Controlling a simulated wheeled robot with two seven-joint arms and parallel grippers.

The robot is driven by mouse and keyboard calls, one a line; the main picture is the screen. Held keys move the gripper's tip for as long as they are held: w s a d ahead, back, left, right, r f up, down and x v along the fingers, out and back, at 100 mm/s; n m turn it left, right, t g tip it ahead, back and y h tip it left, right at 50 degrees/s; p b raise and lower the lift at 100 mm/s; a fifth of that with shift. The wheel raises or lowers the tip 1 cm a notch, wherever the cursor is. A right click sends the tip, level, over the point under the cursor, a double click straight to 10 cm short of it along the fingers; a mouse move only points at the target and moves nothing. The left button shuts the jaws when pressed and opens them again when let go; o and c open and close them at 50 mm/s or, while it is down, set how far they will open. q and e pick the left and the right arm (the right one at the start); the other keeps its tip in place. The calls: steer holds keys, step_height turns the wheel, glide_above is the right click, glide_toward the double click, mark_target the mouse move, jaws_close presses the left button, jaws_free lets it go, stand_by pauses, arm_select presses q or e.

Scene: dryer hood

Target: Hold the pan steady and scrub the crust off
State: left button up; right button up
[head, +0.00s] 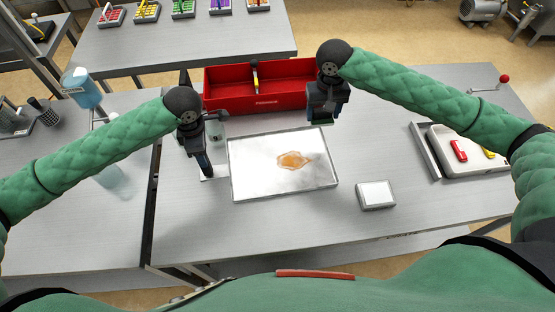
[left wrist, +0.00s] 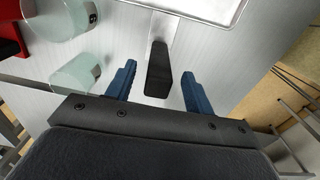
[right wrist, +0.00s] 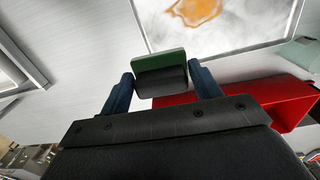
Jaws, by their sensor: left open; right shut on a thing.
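The pan (head: 250,187) is a shallow, square metal pan lying on the table, with a brown-orange crust patch (head: 292,160) near its middle. Its black handle (left wrist: 158,68) points out from the left side. My left gripper (head: 205,172) is open, with the handle between its fingers in the left wrist view and a gap on each side. My right gripper (head: 320,116) is shut on a dark scrubber with a green pad (right wrist: 160,62). It holds the scrubber above the table by the pan's far right corner, apart from the crust.
A red tool tray (head: 222,98) stands behind the pan. A small white-topped block (head: 375,194) lies to the pan's right. A white tray (head: 490,162) with red and yellow items is farther right. Clear glass vessels (left wrist: 75,75) stand near the handle.

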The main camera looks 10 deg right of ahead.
arm_select(q)
steer(key=shift+f, duration=1.45)
jaws_close()
steer(key=shift+f, duration=0.15)
stand_by(0.6)
